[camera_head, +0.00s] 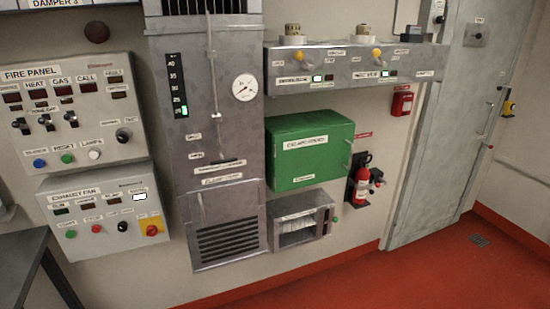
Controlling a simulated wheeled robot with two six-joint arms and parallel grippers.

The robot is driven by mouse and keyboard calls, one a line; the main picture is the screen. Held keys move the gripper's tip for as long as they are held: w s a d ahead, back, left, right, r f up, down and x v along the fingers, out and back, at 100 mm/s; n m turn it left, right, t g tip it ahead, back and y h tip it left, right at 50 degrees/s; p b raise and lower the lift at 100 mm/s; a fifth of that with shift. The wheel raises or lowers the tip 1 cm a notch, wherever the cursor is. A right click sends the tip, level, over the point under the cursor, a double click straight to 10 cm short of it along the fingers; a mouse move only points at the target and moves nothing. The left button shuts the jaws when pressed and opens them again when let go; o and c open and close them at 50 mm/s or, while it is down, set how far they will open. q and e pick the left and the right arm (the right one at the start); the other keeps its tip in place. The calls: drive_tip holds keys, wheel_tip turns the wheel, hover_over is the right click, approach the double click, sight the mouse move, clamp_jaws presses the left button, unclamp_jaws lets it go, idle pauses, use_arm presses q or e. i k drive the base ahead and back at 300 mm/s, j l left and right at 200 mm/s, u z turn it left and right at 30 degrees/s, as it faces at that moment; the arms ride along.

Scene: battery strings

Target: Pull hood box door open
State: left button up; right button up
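The hood box is most likely the green box (309,151) on the wall, right of the tall grey metal cabinet. It has a white label on its front that reads roughly "escape hoods", and a smaller label below. Its front door looks shut. A small light handle or catch seems to show at the front's right edge, but it is too small to make out well. Neither of my grippers is in view.
The tall grey cabinet (205,130) stands left of the green box. A grey switch panel (350,65) juts out above it, and an open-fronted metal box (300,219) hangs below. A red extinguisher (362,182) hangs to the right. The red floor (440,265) is clear.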

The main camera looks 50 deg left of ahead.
sight(307, 157)
drive_tip(key=u, duration=1.5)
